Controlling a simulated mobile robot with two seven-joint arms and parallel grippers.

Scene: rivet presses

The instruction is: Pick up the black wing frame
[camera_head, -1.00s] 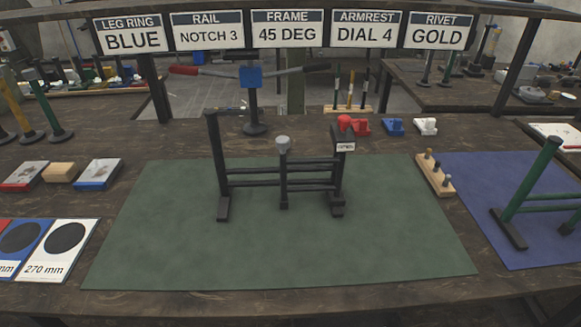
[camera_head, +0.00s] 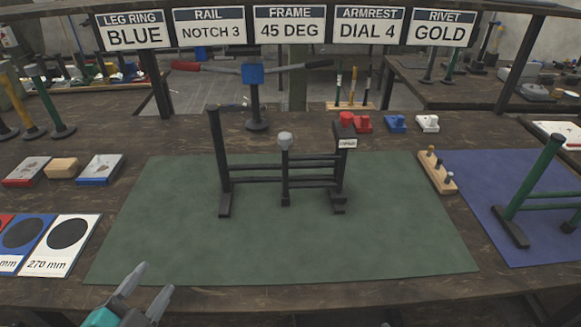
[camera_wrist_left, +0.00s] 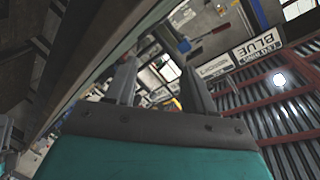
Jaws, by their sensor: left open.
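The black wing frame, as I take it, is the black frame (camera_head: 224,160) standing upright on the green mat (camera_head: 150,240), with dark posts, low horizontal rails, feet, a grey knob on its middle post and a red-topped block on its right post. My left gripper (camera_head: 153,279) is at the bottom left, in front of the mat's near edge, open and empty, well apart from the frame. In the left wrist view both fingers (camera_wrist_left: 160,82) are spread with nothing between them; the frame cannot be made out there. My right gripper is not in view.
A green frame (camera_head: 530,190) stands on a blue mat at right. A wooden peg block (camera_head: 437,171) lies between the mats. A stand with red and grey handles (camera_head: 254,100) is behind the black frame. Cards and small boxes lie at left. The mat's front is clear.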

